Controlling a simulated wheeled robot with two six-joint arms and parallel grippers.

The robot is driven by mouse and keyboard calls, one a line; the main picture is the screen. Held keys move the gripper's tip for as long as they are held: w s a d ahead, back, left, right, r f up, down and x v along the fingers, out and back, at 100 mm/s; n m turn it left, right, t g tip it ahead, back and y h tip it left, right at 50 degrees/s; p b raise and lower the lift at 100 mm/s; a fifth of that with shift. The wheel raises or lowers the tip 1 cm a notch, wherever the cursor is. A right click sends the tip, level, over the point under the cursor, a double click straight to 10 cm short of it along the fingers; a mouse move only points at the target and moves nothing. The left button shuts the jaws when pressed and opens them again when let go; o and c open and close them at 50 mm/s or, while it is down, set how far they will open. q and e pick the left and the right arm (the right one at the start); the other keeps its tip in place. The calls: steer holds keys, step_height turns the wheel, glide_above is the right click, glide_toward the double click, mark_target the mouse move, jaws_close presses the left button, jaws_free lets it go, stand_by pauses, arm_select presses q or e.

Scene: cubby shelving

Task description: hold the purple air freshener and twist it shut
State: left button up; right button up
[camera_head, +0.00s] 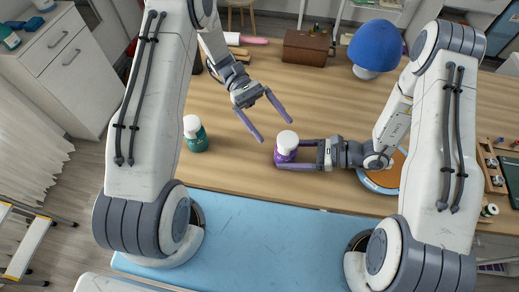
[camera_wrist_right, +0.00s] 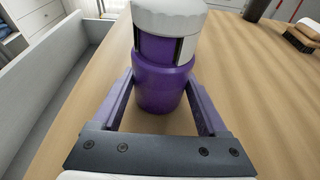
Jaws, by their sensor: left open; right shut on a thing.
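The purple air freshener (camera_head: 286,151) stands upright on the wooden table, with a white cap on top. It also shows close up in the right wrist view (camera_wrist_right: 164,85), where dark slots show between its purple body and the white cap. My right gripper (camera_head: 290,153) is shut on its purple body from the right, one finger on each side. My left gripper (camera_head: 272,121) is open and empty, above and to the left of the air freshener, its fingers spread and pointing down towards the white cap. It does not appear to touch it.
A teal bottle with a white cap (camera_head: 195,138) stands to the left. A brown box (camera_head: 306,47) and a blue mushroom-shaped lamp (camera_head: 375,46) stand at the back. A round orange and blue item (camera_head: 383,180) lies under my right arm. The table's middle is mostly clear.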

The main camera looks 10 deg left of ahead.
mark_target(287, 143)
steer(key=shift+r+p, duration=1.2)
steer(key=shift+r, duration=0.05)
arm_select(q)
steer(key=s+r+m+t+y, duration=1)
steer(key=s+r+m, duration=0.2)
steer(key=s+m, duration=0.4)
steer(key=shift+d+r+t, duration=0.15)
steer(key=shift+r+t, duration=0.15)
steer(key=shift+r, duration=0.05)
steer(key=shift+s+f, duration=0.1)
